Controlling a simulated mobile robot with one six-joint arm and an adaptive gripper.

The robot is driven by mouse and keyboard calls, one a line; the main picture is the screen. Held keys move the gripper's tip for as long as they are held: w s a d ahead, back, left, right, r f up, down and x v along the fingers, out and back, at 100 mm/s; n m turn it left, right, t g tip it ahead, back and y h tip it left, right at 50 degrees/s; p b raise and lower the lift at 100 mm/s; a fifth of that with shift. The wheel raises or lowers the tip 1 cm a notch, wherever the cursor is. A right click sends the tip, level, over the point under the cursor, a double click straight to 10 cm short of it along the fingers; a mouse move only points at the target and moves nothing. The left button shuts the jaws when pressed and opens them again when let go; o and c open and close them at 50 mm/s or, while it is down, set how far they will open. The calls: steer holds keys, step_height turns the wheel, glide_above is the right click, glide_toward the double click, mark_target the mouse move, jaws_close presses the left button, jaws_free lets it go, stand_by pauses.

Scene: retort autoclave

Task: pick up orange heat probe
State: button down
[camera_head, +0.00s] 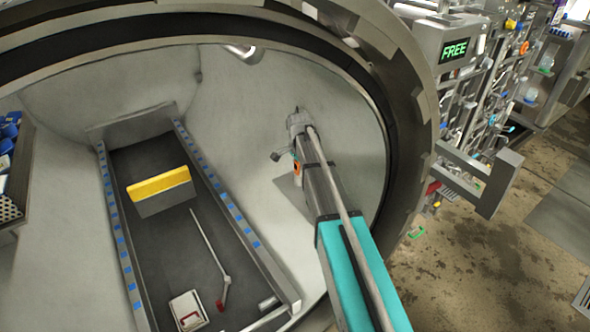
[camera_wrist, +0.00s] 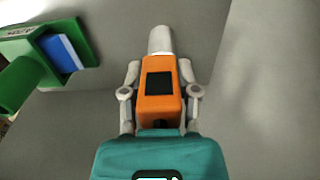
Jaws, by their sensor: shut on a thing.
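The orange heat probe (camera_wrist: 159,105) sits between the two grey fingers of my gripper (camera_wrist: 158,72) in the wrist view. It has an orange body, a black square on its face and a grey rounded tip pointing away from me. My gripper is shut on its sides. In the head view my gripper (camera_head: 287,156) is inside the round chamber, near its right wall, and a small orange patch of the probe (camera_head: 297,168) shows beside my arm. Most of the probe is hidden there.
A green holder (camera_wrist: 85,40) with a blue and white item stands at upper left in the wrist view. The chamber's dark tray (camera_head: 155,240) bears a yellow-topped grey block (camera_head: 160,190) and a thin rod. The thick chamber rim (camera_head: 405,110) curves around my arm.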

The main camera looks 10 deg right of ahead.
steer(key=shift+r, duration=0.15)
step_height(320, 180, up, 7)
steer(key=p, duration=0.7)
steer(key=s+a, duration=0.3)
steer(key=a, duration=0.5)
steer(key=s+a, duration=0.4)
steer(key=a, duration=0.4)
steer(key=shift+a, duration=0.3)
steer(key=shift+w, duration=0.1)
step_height(320, 180, up, 7)
steer(key=p, duration=0.7)
stand_by(0.5)
steer(key=shift+w, duration=0.15)
stand_by(0.8)
steer(key=shift+a, duration=0.15)
